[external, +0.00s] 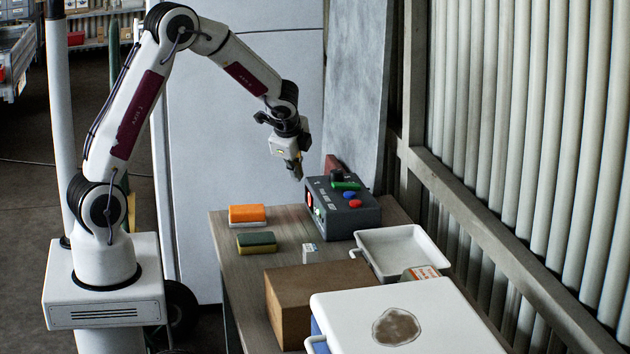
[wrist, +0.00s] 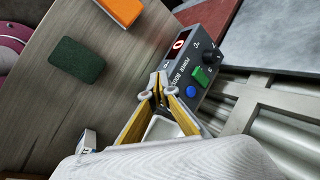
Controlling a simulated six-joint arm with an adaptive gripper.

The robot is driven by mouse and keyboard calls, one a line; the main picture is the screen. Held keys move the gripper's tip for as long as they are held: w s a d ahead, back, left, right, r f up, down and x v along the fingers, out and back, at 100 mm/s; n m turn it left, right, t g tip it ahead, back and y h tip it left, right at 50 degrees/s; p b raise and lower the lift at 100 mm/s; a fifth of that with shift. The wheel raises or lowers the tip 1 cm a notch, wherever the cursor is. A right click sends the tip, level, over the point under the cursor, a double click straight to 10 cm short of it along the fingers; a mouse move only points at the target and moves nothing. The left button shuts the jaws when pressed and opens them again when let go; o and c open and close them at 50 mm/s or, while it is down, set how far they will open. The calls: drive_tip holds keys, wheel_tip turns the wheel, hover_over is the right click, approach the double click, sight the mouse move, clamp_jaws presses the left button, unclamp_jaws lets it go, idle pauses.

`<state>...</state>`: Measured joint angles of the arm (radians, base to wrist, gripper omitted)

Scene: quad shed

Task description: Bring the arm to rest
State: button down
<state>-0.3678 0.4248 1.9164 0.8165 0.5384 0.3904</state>
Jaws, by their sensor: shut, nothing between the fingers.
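My gripper (external: 296,172) is shut and empty, pointing down in the air at the left side of the grey control box in the external view. In the wrist view my gripper (wrist: 158,88) shows its two fingers meeting at the tips, in front of the box. My arm is raised and bent at the elbow, reaching from its white base over the table. The control box (external: 343,217) has a black knob, a green switch, and blue and red buttons; it also shows in the wrist view (wrist: 190,68). I cannot tell whether the fingers touch the box.
The wooden table (external: 235,275) holds an orange sponge (external: 247,213), a green sponge (external: 257,243), a small white box (external: 310,253), a brown block (external: 310,295) and a white tray (external: 395,245). A stained white lid (external: 450,320) is in front. A metal rail (external: 470,205) runs along the right.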

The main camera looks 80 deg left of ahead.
drive_tip(key=s+d+r+n+t+h, duration=0.1)
drive_tip(key=s+d+r+n+h, duration=0.1)
drive_tip(key=s+d+r, duration=0.3)
drive_tip(key=s+d+r+n+t+h, duration=0.1)
drive_tip(key=s+d+r+n+h, duration=0.1)
drive_tip(key=s+d, duration=1.1)
drive_tip(key=s+d+r+n+t+h, duration=0.1)
drive_tip(key=s+d+r+n, duration=0.2)
drive_tip(key=s+d+r, duration=0.4)
drive_tip(key=s+d, duration=0.1)
drive_tip(key=d, duration=0.3)
drive_tip(key=shift+s+d+r+n+h, duration=0.3)
drive_tip(key=shift+s+r+n+h, duration=0.05)
drive_tip(key=shift+s+n+h, duration=0.05)
drive_tip(key=shift+a, duration=0.1)
idle(1.0)
